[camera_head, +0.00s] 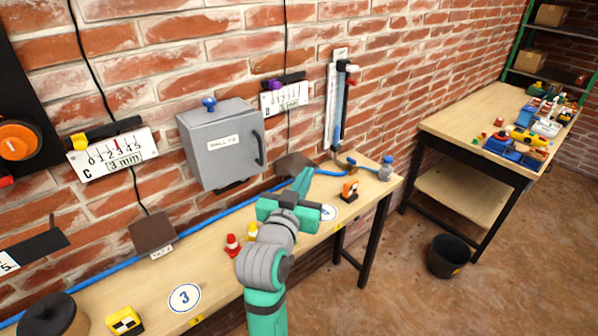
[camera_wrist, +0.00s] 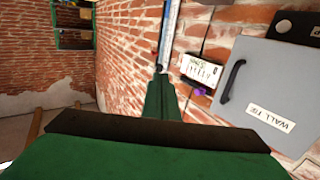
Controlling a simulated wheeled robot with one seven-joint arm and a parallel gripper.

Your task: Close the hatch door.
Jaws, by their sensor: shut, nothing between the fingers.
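The hatch is a grey metal box (camera_head: 196,152) on the brick wall, with a blue knob (camera_head: 209,104) on top. Its door (camera_head: 226,160) has a white label reading "WALL T…" and a dark curved handle (camera_head: 260,149) at its right edge. I cannot make out any gap around the door. In the wrist view, the grey door (camera_wrist: 270,75) shows at the right with its handle (camera_wrist: 232,80). My green gripper (camera_head: 301,181) is shut and empty, right of and below the door, apart from the handle. Its fingers also show in the wrist view (camera_wrist: 161,88).
The workbench (camera_head: 222,283) below holds a red-and-white cone (camera_head: 232,245), an orange item (camera_head: 349,189) and a grey-blue item (camera_head: 386,168). A blue hose runs along the wall. A gauge card (camera_head: 284,98) hangs right of the hatch. A black bucket (camera_head: 447,257) stands on the floor.

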